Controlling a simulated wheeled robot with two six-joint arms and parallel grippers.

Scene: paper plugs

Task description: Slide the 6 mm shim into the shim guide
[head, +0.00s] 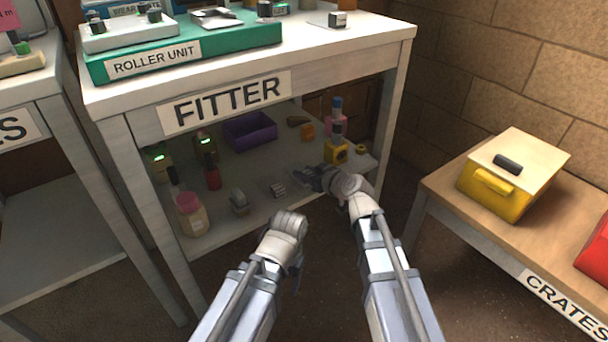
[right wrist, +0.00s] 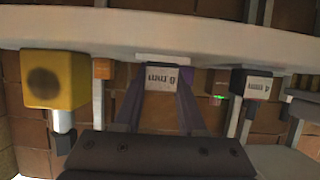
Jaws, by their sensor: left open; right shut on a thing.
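In the right wrist view, the 6 mm shim (right wrist: 162,78), with its white "6 mm" label upside down, sits between the two dark fingers of my right gripper (right wrist: 162,100). That gripper is shut on it. In the head view my right gripper (head: 308,178) is at the front of the FITTER bench's lower shelf, and the shim is hard to make out there. My left gripper (head: 296,258) is open, low in front of the bench, its fingers mostly hidden by its wrist. I cannot tell which thing is the shim guide.
A block marked "4 mm" (right wrist: 250,85) stands beside the shim. The lower shelf (head: 262,205) also holds a grey block (head: 239,201), a pink-lidded jar (head: 191,215), a yellow block (head: 336,152) and a purple bin (head: 250,131). The bench top (head: 340,48) is above my right gripper.

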